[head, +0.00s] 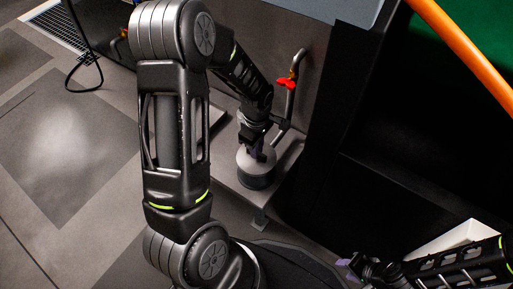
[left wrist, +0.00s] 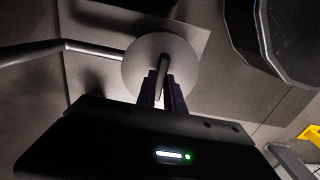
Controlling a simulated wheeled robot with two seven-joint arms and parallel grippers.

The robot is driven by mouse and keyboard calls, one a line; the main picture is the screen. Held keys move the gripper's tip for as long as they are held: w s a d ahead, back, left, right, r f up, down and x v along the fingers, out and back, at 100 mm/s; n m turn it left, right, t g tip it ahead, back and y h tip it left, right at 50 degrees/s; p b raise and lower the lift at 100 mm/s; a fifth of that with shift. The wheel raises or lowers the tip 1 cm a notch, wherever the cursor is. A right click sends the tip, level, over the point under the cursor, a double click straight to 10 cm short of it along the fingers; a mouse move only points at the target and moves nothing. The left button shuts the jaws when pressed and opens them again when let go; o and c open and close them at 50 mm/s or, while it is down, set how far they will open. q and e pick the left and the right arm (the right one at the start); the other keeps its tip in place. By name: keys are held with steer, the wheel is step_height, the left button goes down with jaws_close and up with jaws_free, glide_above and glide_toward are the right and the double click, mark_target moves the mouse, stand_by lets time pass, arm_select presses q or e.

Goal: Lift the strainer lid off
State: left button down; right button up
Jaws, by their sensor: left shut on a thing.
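The strainer lid (head: 243,160) is a pale grey round disc on top of the darker cylindrical strainer body (head: 259,182). In the left wrist view the lid (left wrist: 187,62) shows from above, with a dark upright handle (left wrist: 163,66) at its middle. My left gripper (head: 257,153) points down at the lid. Its purple fingers (left wrist: 162,92) are shut on the handle in the left wrist view. I cannot tell whether there is a gap between lid and body. My right gripper (head: 349,263) is at the lower right, far from the strainer; its opening is too small to judge.
A grey pipe (head: 291,100) with a red valve handle (head: 286,84) rises behind the strainer. The strainer stands on a grey metal base (head: 285,160). A dark cabinet (head: 340,180) is close on the right. Open floor (head: 90,130) is on the left.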

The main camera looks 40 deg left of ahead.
stand_by(0.5)
arm_select(q)
steer(key=c, duration=1.9)
jaws_free()
steer(key=shift+c, duration=0.2)
jaws_close()
steer(key=shift+r, duration=0.1)
steer(key=shift+r+p, duration=1)
steer(key=shift+r, duration=0.1)
steer(key=shift+r+p, duration=1.7)
steer(key=shift+r, duration=0.35)
